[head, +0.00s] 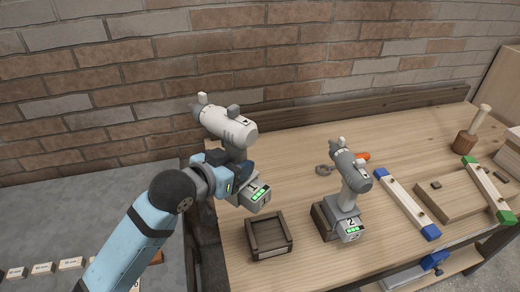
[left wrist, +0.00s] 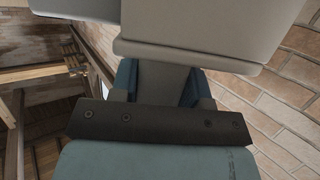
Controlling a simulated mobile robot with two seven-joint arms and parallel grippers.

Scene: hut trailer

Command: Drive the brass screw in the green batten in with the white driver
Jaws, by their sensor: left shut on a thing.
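My left gripper (head: 230,172) is shut around the dark grip of the white driver (head: 226,125). It holds the driver up above the left end of the workbench, clear of the bench top. In the left wrist view the driver's pale housing (left wrist: 190,45) fills the top, with blue fingers on both sides of its grip. The green batten (head: 485,183), pale wood with green ends, lies at the right of the bench against a wooden board. The brass screw is too small to make out. My right gripper is not in view.
A grey driver (head: 351,170) with a pale grip stands in a holder marked 2. An empty wooden box (head: 270,255) sits at the bench's left front. A brick wall stands behind.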

